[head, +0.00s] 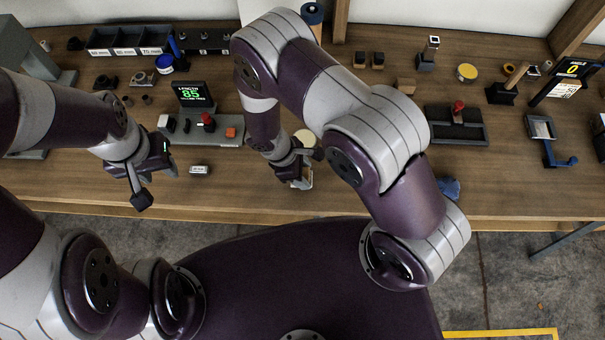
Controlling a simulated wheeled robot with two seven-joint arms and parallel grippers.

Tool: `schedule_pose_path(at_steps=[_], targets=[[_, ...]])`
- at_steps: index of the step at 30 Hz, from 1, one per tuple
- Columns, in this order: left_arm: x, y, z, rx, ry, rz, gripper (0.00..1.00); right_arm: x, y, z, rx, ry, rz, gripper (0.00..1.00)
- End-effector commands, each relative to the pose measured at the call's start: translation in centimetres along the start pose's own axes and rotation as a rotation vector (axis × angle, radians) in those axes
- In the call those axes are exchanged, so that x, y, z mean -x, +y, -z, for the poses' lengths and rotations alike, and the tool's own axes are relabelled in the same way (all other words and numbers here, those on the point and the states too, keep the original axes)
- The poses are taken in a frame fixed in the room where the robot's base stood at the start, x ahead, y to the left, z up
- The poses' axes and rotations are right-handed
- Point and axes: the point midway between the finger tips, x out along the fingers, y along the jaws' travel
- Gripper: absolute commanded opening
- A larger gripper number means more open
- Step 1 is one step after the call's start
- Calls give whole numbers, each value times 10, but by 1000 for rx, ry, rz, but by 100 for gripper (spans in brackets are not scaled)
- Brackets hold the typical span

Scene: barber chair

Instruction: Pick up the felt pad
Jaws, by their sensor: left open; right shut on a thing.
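My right gripper (295,180) is low over the front part of the wooden bench. It is shut on a small pale thing (306,181), mostly hidden by the fingers, and I cannot tell whether this is the felt pad. A round cream disc (305,136) lies just behind this gripper, partly covered by my arm. I cannot make out the felt pad for certain. My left gripper (157,184) is open and empty near the bench's front edge, left of a small grey labelled block (200,169).
A grey fixture (222,133) with a length display (194,95) stands behind the grippers. A blue cloth-like lump (449,187) lies near the front edge at right. A dark tray (470,127) and a crank device (541,128) stand farther right.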

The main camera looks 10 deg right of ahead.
Motion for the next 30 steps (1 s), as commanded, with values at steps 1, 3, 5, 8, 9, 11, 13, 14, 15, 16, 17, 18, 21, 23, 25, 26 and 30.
schedule_pose_path(at_steps=[1,3,5,8,9,11,13,14,15,16,17,18,21,23,25,26,30], targets=[[-3,0,0,0,0,0,43,8,1,-2,-1,2,-2,20],[-6,0,-1,0,0,0,43,22,1,-8,-2,4,-3,20],[-8,0,-1,0,0,0,43,26,-14,-14,4,1,-2,20],[-12,0,-2,0,0,0,43,37,-37,-24,4,1,-2,20],[-14,0,-2,0,0,0,43,41,-46,-29,3,1,-2,20],[-15,0,-2,0,0,0,43,48,-60,-35,5,1,-3,20],[-16,0,-2,0,0,0,43,56,-76,-42,4,2,-3,20],[-16,0,-2,0,0,0,43,59,-81,-45,3,2,-3,20],[-17,0,-2,0,0,0,43,62,-89,-49,3,2,-3,20],[-17,0,-2,0,0,0,43,64,-94,-52,3,1,-2,20],[-17,0,-2,0,0,0,43,67,-98,-53,3,2,-3,20],[-17,0,-2,0,0,0,43,69,-103,-56,3,0,-2,20],[-17,0,-2,0,0,0,43,73,-111,-60,1,0,-1,20],[-17,0,-2,0,0,0,43,74,-113,-61,0,0,0,20],[-17,0,-2,0,0,0,43,74,-114,-61,0,0,0,20],[-17,0,-2,0,0,0,43,74,-114,-61,0,0,0,20],[-17,0,-2,0,0,0,43,74,-113,-61,0,0,0,20]])
